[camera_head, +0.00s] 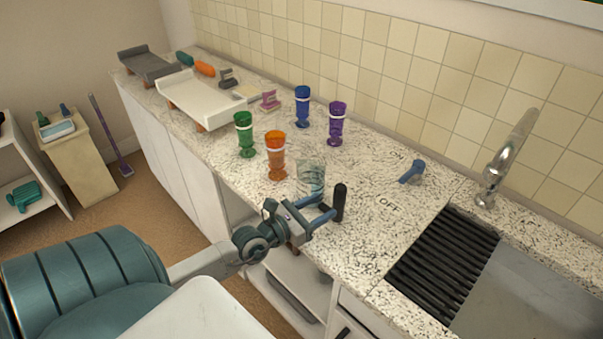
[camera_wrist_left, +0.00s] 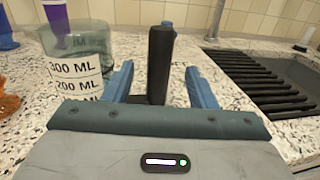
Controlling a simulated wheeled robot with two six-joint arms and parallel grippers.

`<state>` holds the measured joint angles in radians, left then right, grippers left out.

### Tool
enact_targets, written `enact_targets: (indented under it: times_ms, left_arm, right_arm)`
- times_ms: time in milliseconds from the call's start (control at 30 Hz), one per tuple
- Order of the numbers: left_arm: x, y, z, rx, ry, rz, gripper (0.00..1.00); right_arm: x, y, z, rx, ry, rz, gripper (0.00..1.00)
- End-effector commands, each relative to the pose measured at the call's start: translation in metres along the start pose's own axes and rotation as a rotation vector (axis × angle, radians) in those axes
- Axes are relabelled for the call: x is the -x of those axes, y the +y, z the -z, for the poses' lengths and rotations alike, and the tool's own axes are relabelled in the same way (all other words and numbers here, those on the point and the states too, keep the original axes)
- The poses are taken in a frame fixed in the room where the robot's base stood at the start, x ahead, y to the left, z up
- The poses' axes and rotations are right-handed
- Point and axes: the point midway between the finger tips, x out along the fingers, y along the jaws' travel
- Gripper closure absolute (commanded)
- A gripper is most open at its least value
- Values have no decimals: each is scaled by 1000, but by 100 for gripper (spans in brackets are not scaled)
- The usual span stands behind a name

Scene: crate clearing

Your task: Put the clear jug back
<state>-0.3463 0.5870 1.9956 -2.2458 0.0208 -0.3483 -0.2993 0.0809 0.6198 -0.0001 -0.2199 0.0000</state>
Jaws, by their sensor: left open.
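The clear jug (camera_head: 311,176) stands upright on the speckled counter, beside the orange goblet. Its black upright handle (camera_head: 340,202) is on the side towards the right. In the left wrist view the jug (camera_wrist_left: 84,45) shows a white label with 300 ML and 200 ML marks, partly hidden by my gripper. My left gripper (camera_head: 327,206) is open at the counter's front edge, its blue fingers reaching towards the handle. In the left wrist view the handle (camera_wrist_left: 160,62) stands between the two fingers, with gaps on both sides. My right gripper is not in view.
Orange (camera_head: 276,157), green (camera_head: 244,134), blue (camera_head: 302,106) and purple (camera_head: 336,124) goblets stand behind and left of the jug. A white tray stand (camera_head: 207,98) is farther left. A blue tap-like handle (camera_head: 412,171) and the sink (camera_head: 520,300) lie right.

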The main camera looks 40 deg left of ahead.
Motion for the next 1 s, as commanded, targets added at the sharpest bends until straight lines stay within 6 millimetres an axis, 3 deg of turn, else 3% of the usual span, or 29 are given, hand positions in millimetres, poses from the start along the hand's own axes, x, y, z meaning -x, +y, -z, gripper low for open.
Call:
enact_targets:
  times_ms: [200, 400, 867, 1000]
  left_arm:
    - [36, 0, -1, 0, 5, 2, 49]
    - [53, 0, 0, -1, 1, 1, 49]
    - [56, 0, -1, 12, -5, -4, 49]
    - [58, 4, -5, 159, -56, -58, 49]
  right_arm:
    - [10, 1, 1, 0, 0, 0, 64]
    - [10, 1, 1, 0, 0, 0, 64]
    - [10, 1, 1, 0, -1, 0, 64]
    - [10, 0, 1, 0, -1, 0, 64]
